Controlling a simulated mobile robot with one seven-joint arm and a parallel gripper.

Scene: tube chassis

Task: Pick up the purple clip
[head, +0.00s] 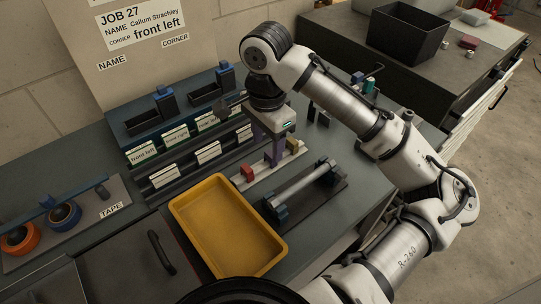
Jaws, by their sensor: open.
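A purple clip (274,156) stands on a pale rail, between a red clip (247,174) and a yellow clip (293,146). My gripper (277,152) points down directly over the purple clip, with its jaws open. The fingers are small and dark here and overlap the clip in the picture. I cannot tell whether they are on either side of it or touch it. The upper part of the clip is partly hidden by the gripper.
A yellow tray (179,212) lies in front of the rail. A metal tube (302,184) sits in a dark fixture to the right. Racks with white labels (176,134) stand behind left. Tape rolls (64,214) are at far left. A black bin (407,36) is at back right.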

